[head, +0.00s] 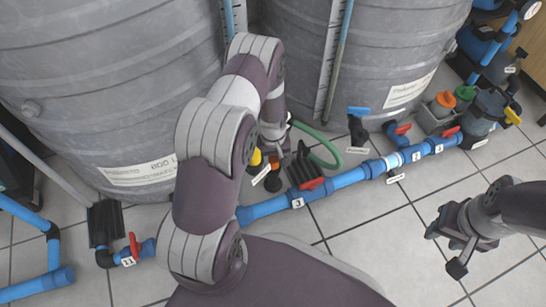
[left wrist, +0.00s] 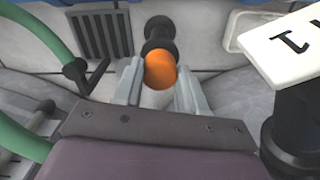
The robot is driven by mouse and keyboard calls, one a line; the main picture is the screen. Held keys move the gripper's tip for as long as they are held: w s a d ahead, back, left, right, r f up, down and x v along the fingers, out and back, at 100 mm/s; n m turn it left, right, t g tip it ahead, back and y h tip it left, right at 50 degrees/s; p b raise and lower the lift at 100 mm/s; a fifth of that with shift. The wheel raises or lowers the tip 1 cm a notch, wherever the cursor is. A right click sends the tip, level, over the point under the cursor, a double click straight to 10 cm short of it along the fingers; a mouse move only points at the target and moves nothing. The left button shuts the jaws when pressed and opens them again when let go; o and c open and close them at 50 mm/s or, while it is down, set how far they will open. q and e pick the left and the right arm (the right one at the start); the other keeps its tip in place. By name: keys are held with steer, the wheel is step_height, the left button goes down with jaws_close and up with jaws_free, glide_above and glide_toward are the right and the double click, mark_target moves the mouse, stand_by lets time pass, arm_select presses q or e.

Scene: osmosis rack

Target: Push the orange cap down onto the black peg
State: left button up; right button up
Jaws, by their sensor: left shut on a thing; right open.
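The orange cap (left wrist: 160,71) sits between the two fingers of my left gripper (left wrist: 160,84), which is shut on it. The black peg (left wrist: 159,34) shows just beyond the cap in the left wrist view, lined up with it. The cap overlaps the peg's near end in that view, so I cannot tell whether they touch. In the head view my left gripper (head: 273,148) points down beside the grey tank, and a bit of orange (head: 274,160) shows below it. My right gripper (head: 446,248) is open and empty over the tiled floor at the right.
A blue pipe (head: 265,208) with red-handled valves runs across the floor. A green hose (head: 325,160) curves beside my left gripper. A white label (left wrist: 290,42) on a black fitting stands close at the right in the wrist view. Large grey tanks (head: 110,90) stand behind.

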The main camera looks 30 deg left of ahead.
mark_target(273, 160)
arm_select(q)
steer(key=shift+p, duration=0.3)
steer(key=shift+p, duration=0.5)
stand_by(1.2)
steer(key=shift+f+b, duration=0.3)
steer(key=shift+f, duration=0.1)
stand_by(0.4)
steer(key=o, duration=1.1)
step_height(273, 160, up, 13)
steer(key=p, duration=0.8)
steer(key=shift+f, duration=0.15)
